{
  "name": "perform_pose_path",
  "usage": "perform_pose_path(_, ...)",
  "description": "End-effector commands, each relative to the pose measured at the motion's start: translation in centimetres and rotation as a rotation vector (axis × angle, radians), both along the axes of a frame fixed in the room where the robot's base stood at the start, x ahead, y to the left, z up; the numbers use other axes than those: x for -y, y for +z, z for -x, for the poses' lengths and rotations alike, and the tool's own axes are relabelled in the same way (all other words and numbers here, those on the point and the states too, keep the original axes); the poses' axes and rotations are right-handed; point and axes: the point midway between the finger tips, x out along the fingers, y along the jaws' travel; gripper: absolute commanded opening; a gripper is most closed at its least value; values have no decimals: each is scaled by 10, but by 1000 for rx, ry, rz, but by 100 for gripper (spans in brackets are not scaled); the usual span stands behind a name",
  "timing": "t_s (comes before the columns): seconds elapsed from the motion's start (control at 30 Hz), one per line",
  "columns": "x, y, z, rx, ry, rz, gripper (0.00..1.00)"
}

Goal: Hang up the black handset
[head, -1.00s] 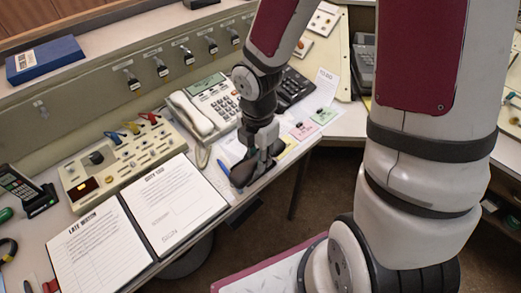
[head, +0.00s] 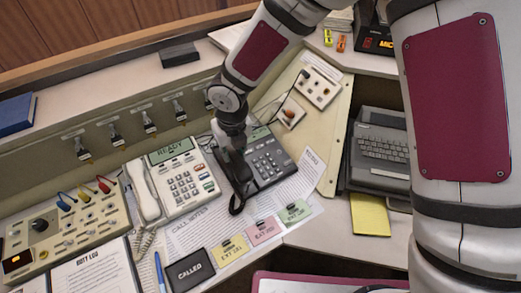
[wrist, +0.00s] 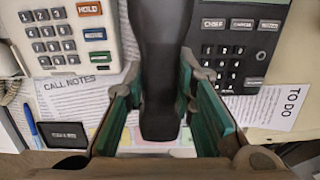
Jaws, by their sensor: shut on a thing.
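The black handset (wrist: 160,85) stands lengthwise between the green-padded fingers of my gripper (wrist: 160,72) in the wrist view. In the head view my gripper (head: 233,148) is over the left side of the black desk phone (head: 267,160), with the handset (head: 237,172) below it. The fingers are shut on the handset. The phone's keypad shows to the right of the handset in the wrist view (wrist: 235,50). The handset lies along the phone's left side, where the cradle is hidden. I cannot tell whether it touches the cradle or hovers just above.
A cream phone (head: 183,180) with its white handset (head: 143,190) stands close on the left. Papers, coloured notes (head: 264,231) and a black "CALLED" box (head: 190,268) lie in front. A cream panel (head: 318,85) and a grey keyboard unit (head: 380,145) are to the right.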

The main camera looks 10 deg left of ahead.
Motion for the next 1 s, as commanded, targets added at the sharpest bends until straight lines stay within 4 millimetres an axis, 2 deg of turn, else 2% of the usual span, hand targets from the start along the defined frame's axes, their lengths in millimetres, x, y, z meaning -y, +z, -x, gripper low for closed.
perform_pose_path(0.17,-9,-5,2,1,43,-2,0)
perform_pose_path(0.7,-12,-55,-6,2,36,-2,0)
perform_pose_path(1.0,-13,-63,-6,2,36,-2,0)
